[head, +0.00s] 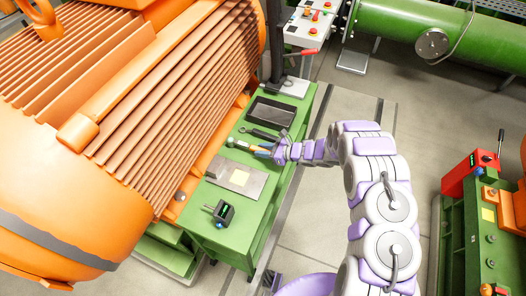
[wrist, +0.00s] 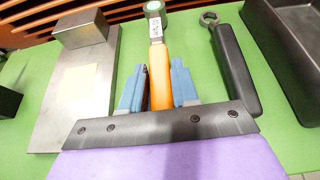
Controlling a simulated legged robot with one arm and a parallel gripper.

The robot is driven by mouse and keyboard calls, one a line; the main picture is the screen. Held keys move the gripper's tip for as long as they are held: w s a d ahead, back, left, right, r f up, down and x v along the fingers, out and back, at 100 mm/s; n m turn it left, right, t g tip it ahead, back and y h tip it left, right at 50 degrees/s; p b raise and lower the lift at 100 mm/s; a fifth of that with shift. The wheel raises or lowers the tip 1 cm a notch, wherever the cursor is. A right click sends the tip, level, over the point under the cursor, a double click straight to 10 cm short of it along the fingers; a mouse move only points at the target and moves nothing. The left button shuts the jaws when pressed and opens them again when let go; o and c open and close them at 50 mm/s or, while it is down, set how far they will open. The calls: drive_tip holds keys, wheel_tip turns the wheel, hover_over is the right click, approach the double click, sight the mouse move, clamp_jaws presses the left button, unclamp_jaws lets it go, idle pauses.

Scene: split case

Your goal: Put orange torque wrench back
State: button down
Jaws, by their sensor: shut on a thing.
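The orange torque wrench (wrist: 158,62) has an orange handle, a pale shaft and a round head with a green face. In the wrist view it points away from me, its head near the bench's far edge. My gripper (wrist: 156,88) is shut on its handle, with blue fingers on both sides. In the head view my gripper (head: 272,151) reaches over the green bench (head: 211,198) from the right, and the wrench (head: 247,147) extends left from it. I cannot tell whether the wrench touches the bench top.
A black-handled wrench (wrist: 235,70) lies close on the right. A dark tray (wrist: 290,45) is beyond it. A metal plate (wrist: 60,125) with a block (wrist: 80,27) lies on the left. A black device (head: 222,212) stands on the bench; a large orange motor (head: 150,100) borders it.

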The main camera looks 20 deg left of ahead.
drive_tip(key=shift+f, duration=0.3)
drive_tip(key=c, duration=0.8)
unclamp_jaws()
drive_tip(key=shift+a, duration=0.15)
drive_tip(key=shift+c, duration=0.2)
drive_tip(key=shift+r, duration=0.1)
drive_tip(key=p+v, duration=0.1)
drive_tip(key=v, duration=1.1)
